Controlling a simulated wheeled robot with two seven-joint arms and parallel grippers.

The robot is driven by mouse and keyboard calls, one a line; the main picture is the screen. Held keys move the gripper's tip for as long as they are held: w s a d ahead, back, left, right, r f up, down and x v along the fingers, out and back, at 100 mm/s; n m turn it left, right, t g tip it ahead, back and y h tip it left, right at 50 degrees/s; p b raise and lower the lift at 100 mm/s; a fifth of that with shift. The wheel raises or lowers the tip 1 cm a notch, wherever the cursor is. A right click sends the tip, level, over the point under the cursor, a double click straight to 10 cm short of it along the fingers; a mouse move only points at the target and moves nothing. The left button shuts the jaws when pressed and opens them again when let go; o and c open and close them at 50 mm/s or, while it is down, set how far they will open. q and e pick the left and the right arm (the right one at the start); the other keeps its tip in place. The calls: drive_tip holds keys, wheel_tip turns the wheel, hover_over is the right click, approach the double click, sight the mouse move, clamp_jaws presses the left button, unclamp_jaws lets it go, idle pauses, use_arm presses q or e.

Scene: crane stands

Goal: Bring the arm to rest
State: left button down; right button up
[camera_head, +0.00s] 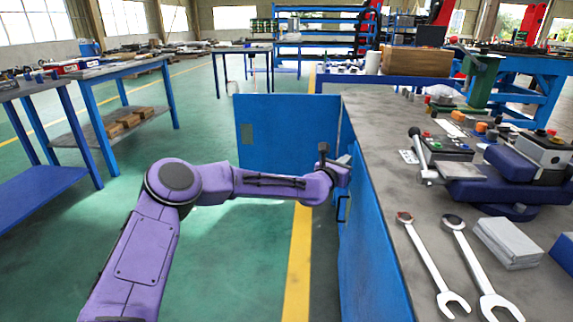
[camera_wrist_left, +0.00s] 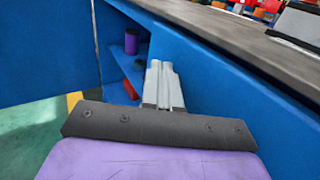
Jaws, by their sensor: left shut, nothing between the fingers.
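My left arm, purple with dark joints, reaches in from the lower left in the head view. Its gripper (camera_head: 344,160) is at the side of the blue workbench (camera_head: 372,235), just below the worktop edge and close to the open blue cabinet door (camera_head: 290,128). In the left wrist view the left gripper (camera_wrist_left: 160,68) has its two grey fingers together with nothing between them. They point toward the open cabinet, where a dark purple cylinder (camera_wrist_left: 131,41) and a red object (camera_wrist_left: 130,89) show inside. I cannot tell whether the gripper touches the bench. My right gripper is not in view.
Two wrenches (camera_head: 434,268), a grey block (camera_head: 508,242) and a blue vise (camera_head: 505,180) lie on the worktop. A black door handle (camera_head: 342,209) sticks out of the bench front. Blue tables (camera_head: 90,75) stand at left. The green floor (camera_head: 235,260) beside my arm is free.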

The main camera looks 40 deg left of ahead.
use_arm(q)
drive_tip(key=s+a, duration=0.6)
drive_tip(key=a, duration=0.5)
drive_tip(key=shift+s+a, duration=0.15)
drive_tip(key=shift+a, duration=0.05)
